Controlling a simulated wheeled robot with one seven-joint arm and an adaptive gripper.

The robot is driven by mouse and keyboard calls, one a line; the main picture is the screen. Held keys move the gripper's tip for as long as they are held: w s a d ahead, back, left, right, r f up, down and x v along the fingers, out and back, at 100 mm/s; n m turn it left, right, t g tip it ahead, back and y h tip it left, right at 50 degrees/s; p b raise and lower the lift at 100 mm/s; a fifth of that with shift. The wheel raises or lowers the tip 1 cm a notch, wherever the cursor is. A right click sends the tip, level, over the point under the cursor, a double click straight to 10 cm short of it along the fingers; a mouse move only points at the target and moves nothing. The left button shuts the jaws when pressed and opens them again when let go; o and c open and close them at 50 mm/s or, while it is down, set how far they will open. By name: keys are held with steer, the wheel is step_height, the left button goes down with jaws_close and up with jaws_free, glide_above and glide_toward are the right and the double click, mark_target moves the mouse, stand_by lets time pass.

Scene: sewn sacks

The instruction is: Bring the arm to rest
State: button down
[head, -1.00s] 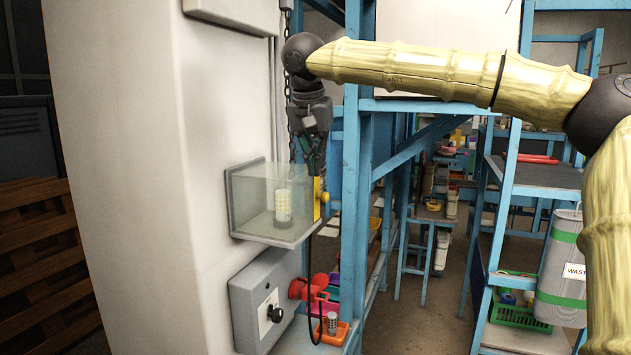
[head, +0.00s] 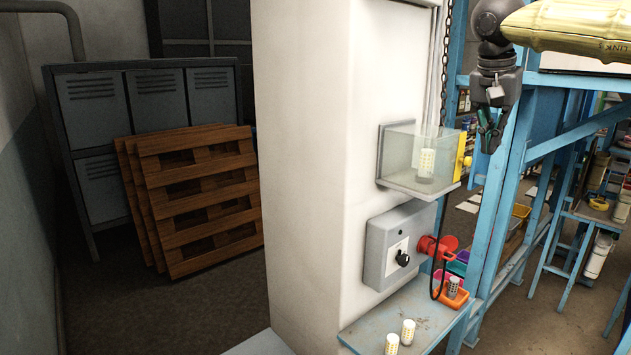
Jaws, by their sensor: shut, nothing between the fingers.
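My gripper (head: 490,143) hangs fingers down in the head view, just right of a clear box on the white column. It is shut and empty. It looks apart from the box, though the depth between them is hard to judge. The clear box (head: 403,150) has a yellow part (head: 461,152) on its right side. A pale patterned cylinder (head: 426,164) stands upright inside it. My arm runs off the right edge of the view.
A grey control box (head: 385,262) with a black knob and red plug sits below. Two pale cylinders (head: 408,332) stand on the blue ledge (head: 372,331). Blue frame posts (head: 510,190) stand close by my gripper. Wooden pallets (head: 205,205) lean on grey lockers (head: 95,105); floor before them is clear.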

steer(key=w+a+f+t+h+b, duration=0.1)
steer(key=w+a+f+h+b, duration=0.15)
steer(key=f, duration=1.35)
steer(key=w+a+f+t+h+b, duration=0.1)
steer(key=w+f+h, duration=0.25)
steer(key=f, duration=1.35)
steer(key=s+a+f+n+t+y+b, duration=0.1)
steer(key=s+a+f, duration=0.1)
steer(key=f, duration=0.7)
steer(key=s+a+f+n+t+y+b, duration=0.1)
steer(key=s+f+n, duration=0.1)
steer(key=f, duration=0.7)
steer(key=s+a+f+n+t+y+b, duration=0.1)
steer(key=s+a+f, duration=0.1)
steer(key=f, duration=0.7)
steer(key=s+a+f+n+g+y+b, duration=0.2)
steer(key=s+a+f+n+y, duration=0.15)
steer(key=s+f, duration=1.65)
steer(key=s+f+g+y+b, duration=0.1)
steer(key=s+f+g, duration=0.1)
steer(key=s, duration=0.9)
steer(key=s+f+n+g+y+b, duration=0.1)
steer(key=s+f+g, duration=0.2)
steer(key=s, duration=0.9)
step_height(320, 180, down, 2)
steer(key=shift+s+a+f+g, duration=0.15)
steer(key=shift+s+a+g, duration=0.1)
steer(key=shift+s+g, duration=0.05)
